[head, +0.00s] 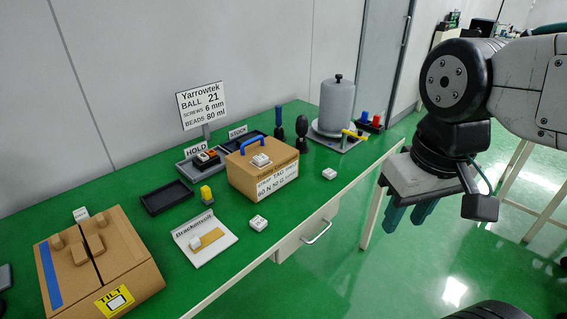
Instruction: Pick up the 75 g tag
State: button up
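Several small white tag-like blocks are in the head view, with print too small to read, so I cannot tell which is the 75 g tag. One white block (258,223) lies near the table's front edge, right of the Bracketmill card. Another white block (329,173) lies right of the cardboard box. A third white block (261,160) sits on top of that box, under its blue handle. A pale block (195,243) is on the card. My gripper (409,217) hangs right of the table, away from all of them, its teal fingers apart with nothing seen between them.
The green table (120,188) holds the cardboard box (250,178) with a blue handle, a larger carton (135,252) marked TILT, the Bracketmill card (212,250), black trays (165,197) and a grey cylinder (335,102). A drawer handle (318,233) juts from the front.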

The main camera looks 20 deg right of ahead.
aim_at(260, 159)
jog(key=z, duration=1.2)
jog(key=i, duration=0.35)
jog(key=u, duration=0.55)
